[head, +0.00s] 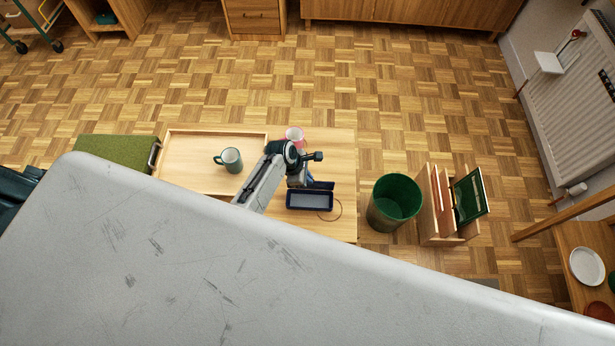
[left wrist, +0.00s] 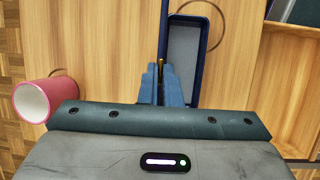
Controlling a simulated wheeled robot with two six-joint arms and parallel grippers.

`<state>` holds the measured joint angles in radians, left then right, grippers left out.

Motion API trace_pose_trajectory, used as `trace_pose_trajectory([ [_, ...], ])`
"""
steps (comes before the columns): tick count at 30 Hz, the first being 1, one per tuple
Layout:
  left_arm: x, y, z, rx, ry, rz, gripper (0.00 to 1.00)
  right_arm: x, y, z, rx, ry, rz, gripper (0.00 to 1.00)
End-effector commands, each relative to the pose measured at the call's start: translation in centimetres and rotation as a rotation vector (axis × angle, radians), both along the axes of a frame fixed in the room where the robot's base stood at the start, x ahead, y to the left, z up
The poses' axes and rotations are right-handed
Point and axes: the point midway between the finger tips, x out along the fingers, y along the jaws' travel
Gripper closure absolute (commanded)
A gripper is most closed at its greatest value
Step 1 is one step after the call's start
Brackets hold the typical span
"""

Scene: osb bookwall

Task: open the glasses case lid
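The dark blue glasses case (head: 309,207) lies on the table with its grey inside facing up. Its lid (head: 320,185) stands raised along the far long side. In the left wrist view the open case (left wrist: 187,52) shows its grey lining, and the lid (left wrist: 163,25) is a thin upright strip, nearly edge-on. My left gripper (head: 303,178) is at the lid's left end. In the left wrist view its blue fingers (left wrist: 160,72) are close together at the lid's near end; whether they pinch the lid or only sit beside it is unclear. My right gripper is out of view.
A pink cup (head: 295,135) stands close behind my left gripper; it also shows in the left wrist view (left wrist: 45,95). A green mug (head: 231,158) stands on a wooden tray (head: 178,184). A thin brown loop (head: 337,208) lies right of the case. A green bin (head: 394,202) stands beside the table.

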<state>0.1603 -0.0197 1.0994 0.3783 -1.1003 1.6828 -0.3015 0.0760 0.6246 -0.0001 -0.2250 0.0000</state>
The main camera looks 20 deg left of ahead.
Motion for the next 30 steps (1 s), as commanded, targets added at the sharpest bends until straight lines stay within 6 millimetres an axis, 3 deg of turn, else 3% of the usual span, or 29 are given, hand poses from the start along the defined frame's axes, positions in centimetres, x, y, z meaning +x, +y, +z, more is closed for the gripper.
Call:
trace_pose_trajectory([
  [29,0.05,0.00,0.01,0.001,-0.003,0.000,1.00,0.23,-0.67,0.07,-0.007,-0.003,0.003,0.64],
  [30,0.05,0.00,0.01,0.001,-0.003,0.000,0.90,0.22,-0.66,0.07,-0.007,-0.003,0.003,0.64],
])
